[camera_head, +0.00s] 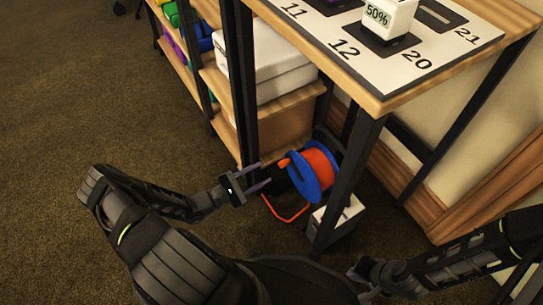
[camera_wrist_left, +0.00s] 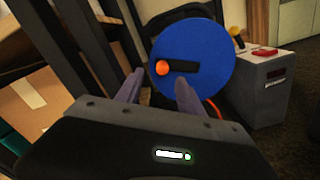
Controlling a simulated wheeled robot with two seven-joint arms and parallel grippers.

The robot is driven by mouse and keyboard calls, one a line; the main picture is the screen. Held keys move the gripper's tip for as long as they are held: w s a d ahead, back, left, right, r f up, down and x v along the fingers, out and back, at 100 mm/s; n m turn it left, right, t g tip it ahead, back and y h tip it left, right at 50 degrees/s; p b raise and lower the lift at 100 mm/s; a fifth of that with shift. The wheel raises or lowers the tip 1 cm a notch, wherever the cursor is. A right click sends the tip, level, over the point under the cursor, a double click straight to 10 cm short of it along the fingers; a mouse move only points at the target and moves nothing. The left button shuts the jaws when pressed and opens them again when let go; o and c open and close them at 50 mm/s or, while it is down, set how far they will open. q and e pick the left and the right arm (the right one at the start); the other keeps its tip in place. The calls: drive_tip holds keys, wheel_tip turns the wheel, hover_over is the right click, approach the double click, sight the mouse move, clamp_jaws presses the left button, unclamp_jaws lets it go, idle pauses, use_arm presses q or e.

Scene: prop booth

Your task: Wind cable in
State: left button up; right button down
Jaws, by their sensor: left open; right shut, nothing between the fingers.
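A cable reel with blue discs and orange cable (camera_head: 318,167) stands on the floor under the table. An orange loose length of cable (camera_head: 289,219) loops out below it across the floor. My left gripper (camera_head: 264,176) is open, just left of the reel. In the left wrist view the reel's blue disc (camera_wrist_left: 200,48) faces me, with a black crank arm and an orange knob (camera_wrist_left: 162,68) on it. The open fingers (camera_wrist_left: 157,92) point at the disc, with the knob in the gap between them, apparently not held. My right gripper (camera_head: 362,270) is low at the picture's bottom, shut and empty.
A grey-white box (camera_head: 338,217) with a red button (camera_wrist_left: 265,52) stands right of the reel. A black table leg (camera_head: 347,185) rises close to the reel. Shelves with white boxes (camera_head: 272,62) and a cardboard box (camera_wrist_left: 32,103) stand left. Carpet at left is clear.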

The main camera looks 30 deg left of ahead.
sight(280, 167)
use_arm(q)
drive_tip(key=shift+d+f+n, duration=0.15)
drive_tip(key=shift+d+n, duration=0.05)
drive_tip(key=shift+n, duration=1.4)
drive_tip(key=b+x, duration=0.2)
drive_tip(key=x, duration=0.5)
drive_tip(key=shift+w+d, duration=0.2)
drive_tip(key=shift+w, duration=0.15)
drive_tip(key=shift+c, duration=0.6)
clamp_jaws()
